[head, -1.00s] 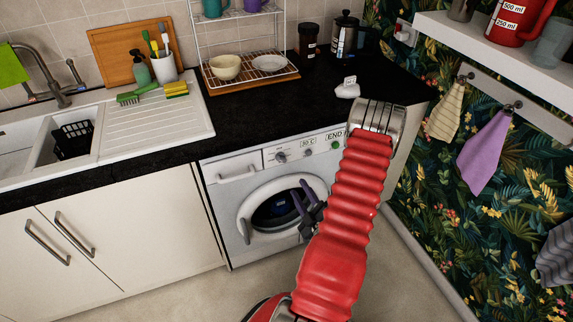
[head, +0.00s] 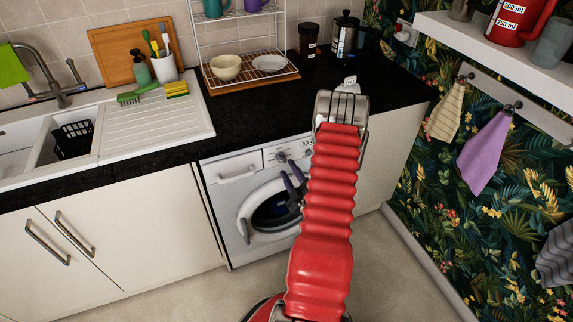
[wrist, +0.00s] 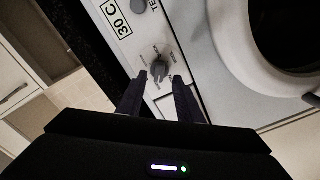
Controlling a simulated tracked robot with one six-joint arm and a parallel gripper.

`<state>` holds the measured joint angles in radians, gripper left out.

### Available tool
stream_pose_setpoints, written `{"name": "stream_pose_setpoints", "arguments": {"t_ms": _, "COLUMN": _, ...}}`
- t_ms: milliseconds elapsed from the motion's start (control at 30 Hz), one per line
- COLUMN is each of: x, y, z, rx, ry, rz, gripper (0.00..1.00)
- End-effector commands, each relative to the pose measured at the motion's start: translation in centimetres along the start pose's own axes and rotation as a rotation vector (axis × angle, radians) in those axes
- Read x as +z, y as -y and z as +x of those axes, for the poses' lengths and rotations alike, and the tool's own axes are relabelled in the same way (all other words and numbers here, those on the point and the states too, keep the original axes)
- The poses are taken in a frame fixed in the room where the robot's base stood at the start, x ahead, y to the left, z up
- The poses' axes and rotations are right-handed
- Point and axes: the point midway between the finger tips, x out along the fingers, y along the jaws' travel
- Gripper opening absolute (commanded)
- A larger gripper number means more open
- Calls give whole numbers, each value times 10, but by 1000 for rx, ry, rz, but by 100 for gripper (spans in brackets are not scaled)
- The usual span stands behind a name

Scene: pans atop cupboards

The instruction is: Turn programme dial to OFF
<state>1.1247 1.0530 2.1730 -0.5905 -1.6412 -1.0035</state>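The washing machine (head: 225,190) stands under the black worktop. Its programme dial (wrist: 159,69) is a small grey knob on the white panel, with small printed words around it that are too blurred to read surely. In the wrist view my gripper (wrist: 160,78) is open, with one dark fingertip on each side of the dial. I cannot tell whether the fingers touch it. In the head view the gripper (head: 288,169) is just in front of the panel, and my red arm hides the panel's right part.
Another knob (wrist: 140,8) and a "30 C" label (wrist: 117,18) sit farther along the panel. The round door (wrist: 285,40) is close on the right in the wrist view. A drawer handle (head: 238,174) is left of the dial.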

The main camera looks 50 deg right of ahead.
Motion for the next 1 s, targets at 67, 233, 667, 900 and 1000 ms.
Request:
{"name": "stream_pose_setpoints", "arguments": {"t_ms": 67, "x": -1, "y": 0, "z": 13, "rx": 0, "ry": -2, "rz": -1, "gripper": 33}}
{"name": "stream_pose_setpoints", "arguments": {"t_ms": 233, "x": 0, "y": 0, "z": 32, "rx": 0, "ry": -1, "rz": 0, "gripper": 33}}
{"name": "stream_pose_setpoints", "arguments": {"t_ms": 667, "x": 0, "y": 0, "z": 38, "rx": 0, "ry": 1, "rz": 1, "gripper": 31}}
{"name": "stream_pose_setpoints", "arguments": {"t_ms": 900, "x": 0, "y": 0, "z": 38, "rx": 0, "ry": 1, "rz": 1, "gripper": 15}}
{"name": "stream_pose_setpoints", "arguments": {"t_ms": 1000, "x": 0, "y": 0, "z": 38, "rx": 0, "ry": 1, "rz": 1, "gripper": 8}}
